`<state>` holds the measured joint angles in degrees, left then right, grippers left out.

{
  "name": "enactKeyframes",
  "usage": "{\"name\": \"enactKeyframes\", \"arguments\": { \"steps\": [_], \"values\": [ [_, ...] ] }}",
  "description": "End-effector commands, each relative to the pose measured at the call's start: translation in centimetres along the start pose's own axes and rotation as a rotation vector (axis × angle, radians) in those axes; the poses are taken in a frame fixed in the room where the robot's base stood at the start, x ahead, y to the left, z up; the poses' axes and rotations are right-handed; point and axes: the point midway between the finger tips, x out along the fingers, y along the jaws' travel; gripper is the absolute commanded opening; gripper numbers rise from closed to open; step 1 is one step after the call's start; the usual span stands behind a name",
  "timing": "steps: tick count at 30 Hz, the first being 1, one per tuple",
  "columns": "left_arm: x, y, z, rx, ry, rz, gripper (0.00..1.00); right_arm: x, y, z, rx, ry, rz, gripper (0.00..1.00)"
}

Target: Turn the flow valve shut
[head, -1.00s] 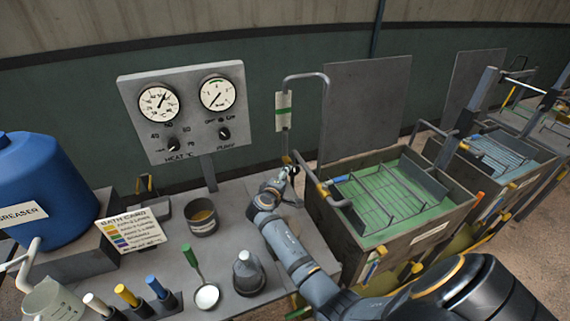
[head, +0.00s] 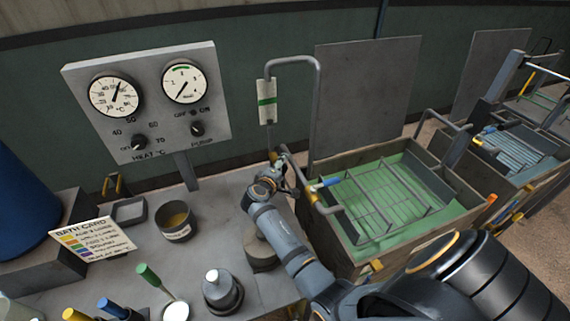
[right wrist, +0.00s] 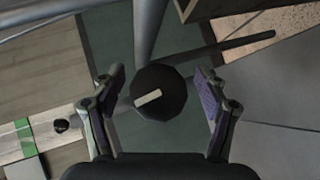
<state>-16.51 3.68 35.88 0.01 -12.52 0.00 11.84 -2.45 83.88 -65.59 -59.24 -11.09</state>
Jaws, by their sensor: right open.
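In the right wrist view, a dark round knob (right wrist: 172,82) with a pale bar mark sits between the two fingers of my right gripper (right wrist: 160,98). It looks like the flow valve's knob. The fingers are open on either side of it, with gaps visible. In the head view, my right gripper (head: 282,172) is at the foot of the bent grey pipe (head: 318,100), and largely hides the valve. A white flow tube with a green band (head: 267,101) hangs on this pipe; it also shows in the wrist view (right wrist: 24,138). My left gripper is out of view.
A gauge panel (head: 145,137) with two dials stands left. The bench holds a grey cup (head: 175,232), a bath card (head: 92,240) and several coloured-handled tools. A green-filled tank (head: 450,222) with a rack is just right of my gripper. A grey board (head: 365,95) stands behind it.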

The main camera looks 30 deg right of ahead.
Motion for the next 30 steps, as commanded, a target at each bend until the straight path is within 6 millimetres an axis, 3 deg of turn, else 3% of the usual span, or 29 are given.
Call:
{"name": "enactKeyframes", "arguments": {
  "steps": [5,11,17,24,30],
  "values": [
    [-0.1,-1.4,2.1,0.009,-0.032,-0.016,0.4,0.0,0.0,0.0,0.0,0.0,0.0,0.73],
    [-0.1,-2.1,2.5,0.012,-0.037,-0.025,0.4,0.0,0.1,0.0,0.0,0.0,0.0,0.45],
    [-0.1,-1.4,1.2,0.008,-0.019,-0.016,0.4,0.0,0.1,0.0,0.0,0.0,0.0,0.19],
    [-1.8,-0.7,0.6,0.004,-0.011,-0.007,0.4,-0.1,0.4,0.0,0.084,0.018,-0.081,0.19],
    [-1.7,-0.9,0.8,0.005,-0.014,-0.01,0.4,0.0,0.0,0.0,0.108,0.023,-0.102,0.19]
  ]
}}
